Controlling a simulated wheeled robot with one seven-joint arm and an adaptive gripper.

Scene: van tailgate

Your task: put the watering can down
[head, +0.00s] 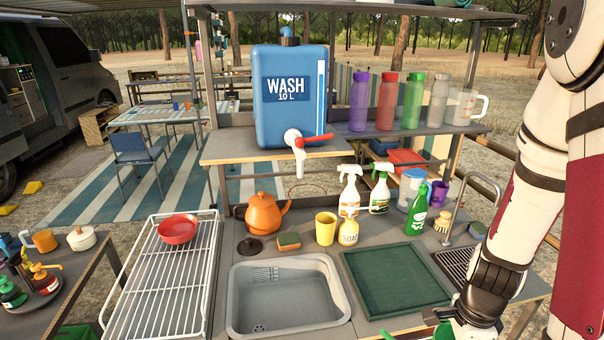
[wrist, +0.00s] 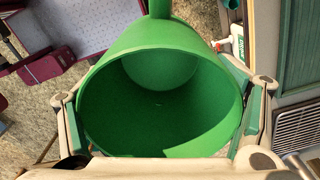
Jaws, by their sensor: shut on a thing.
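The green watering can (wrist: 160,95) fills the middle of the wrist view, its wide open mouth facing the camera and its inside looking empty. My gripper (wrist: 160,110) is shut on it, with one finger on each side of its wall. In the head view only small green parts of the can (head: 450,332) show at the bottom edge, beside my gripper (head: 472,322), near the front right of the counter. The rest of the can is cut off or hidden by my wrist. I cannot tell whether its base touches anything.
The counter holds a grey sink (head: 288,297), a green mat (head: 395,283) that looks bare, and a ribbed drain plate (head: 455,264). Spray bottles, a yellow cup (head: 325,229) and an orange kettle (head: 263,214) stand behind. A white rack (head: 150,285) with a red bowl (head: 178,230) is left.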

